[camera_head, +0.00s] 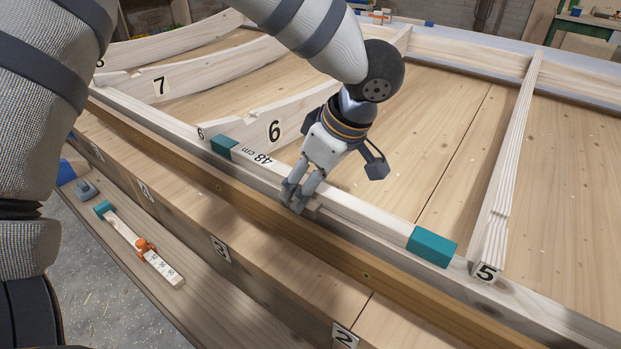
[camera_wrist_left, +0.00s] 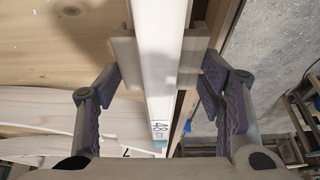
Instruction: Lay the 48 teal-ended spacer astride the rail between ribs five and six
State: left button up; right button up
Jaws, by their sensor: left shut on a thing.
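The spacer is a pale bar marked 48 cm, with a teal left end (camera_head: 222,146) by the foot of rib six (camera_head: 274,130) and a teal right end (camera_head: 432,247) short of rib five (camera_head: 490,245). It runs along the rail (camera_head: 520,302); I cannot tell whether it bears on it. My left gripper (camera_head: 299,200) is shut on the spacer's middle from above. In the left wrist view, the spacer (camera_wrist_left: 160,70) runs between the fingers, with pale blocks (camera_wrist_left: 124,50) at its sides. My right gripper is out of view.
Rib seven (camera_head: 160,86) stands farther left. In front are a brown strip (camera_head: 330,235) and a numbered wooden step (camera_head: 270,270). Bare boards (camera_head: 420,130) lie between ribs five and six.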

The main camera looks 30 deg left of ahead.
pick_arm(q)
jog(key=o, duration=1.8)
jog(key=shift+c, duration=0.2)
jog(key=v, duration=1.2)
jog(key=shift+f, duration=0.1)
